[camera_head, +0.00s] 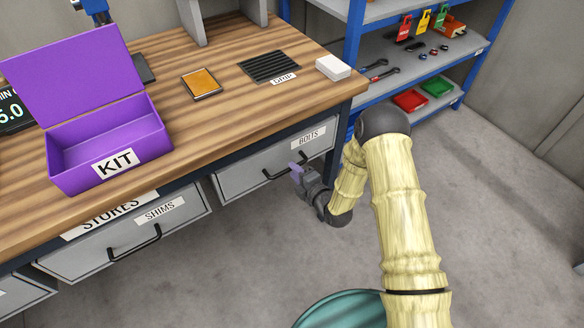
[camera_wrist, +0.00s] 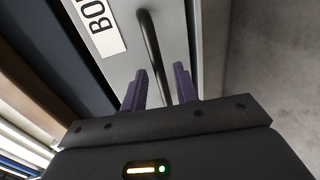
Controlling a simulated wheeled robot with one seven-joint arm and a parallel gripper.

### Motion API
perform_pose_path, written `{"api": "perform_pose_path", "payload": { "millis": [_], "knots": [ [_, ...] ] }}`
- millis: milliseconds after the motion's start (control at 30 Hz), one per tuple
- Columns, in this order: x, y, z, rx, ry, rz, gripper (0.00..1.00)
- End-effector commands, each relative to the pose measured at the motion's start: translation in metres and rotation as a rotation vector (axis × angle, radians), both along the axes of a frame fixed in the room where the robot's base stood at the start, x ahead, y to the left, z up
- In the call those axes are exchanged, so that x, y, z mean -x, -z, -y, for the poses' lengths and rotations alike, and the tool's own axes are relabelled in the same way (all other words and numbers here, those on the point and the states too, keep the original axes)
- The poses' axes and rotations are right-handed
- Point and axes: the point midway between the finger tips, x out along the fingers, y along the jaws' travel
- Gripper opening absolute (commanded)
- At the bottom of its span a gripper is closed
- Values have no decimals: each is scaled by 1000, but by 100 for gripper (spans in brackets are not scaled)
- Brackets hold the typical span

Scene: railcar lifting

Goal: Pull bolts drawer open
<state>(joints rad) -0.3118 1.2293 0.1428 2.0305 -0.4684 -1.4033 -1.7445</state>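The bolts drawer (camera_head: 240,176) is a grey drawer with a white BOLTS label under the wooden workbench's right end. It looks shut, or nearly so. Its black bar handle (camera_head: 270,172) also shows in the wrist view (camera_wrist: 150,50), where the handle runs between two purple fingers. My gripper (camera_head: 297,170) is at the right part of this handle in the head view. In the wrist view my gripper (camera_wrist: 160,88) has its fingers apart, one on each side of the handle, with gaps visible. The lower end of the handle is partly hidden by the gripper.
The shims drawer (camera_head: 125,240) is to the left. A blue shelf (camera_head: 357,60) stands behind.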

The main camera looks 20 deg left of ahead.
Motion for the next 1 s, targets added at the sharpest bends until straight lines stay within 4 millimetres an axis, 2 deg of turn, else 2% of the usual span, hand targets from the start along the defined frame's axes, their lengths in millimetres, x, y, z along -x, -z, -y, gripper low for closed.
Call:
{"api": "perform_pose_path", "payload": {
  "millis": [100, 200, 533, 700, 1000],
  "knots": [
    [-10, 3, -13, -1, -1, 2, 30],
    [-16, 5, -18, -1, 1, 1, 30],
    [-19, 6, -19, 0, 4, 0, 30],
    [-19, 6, -19, 0, 4, 0, 0],
    [-19, 6, -19, 0, 2, -1, 0]
  ]
}}
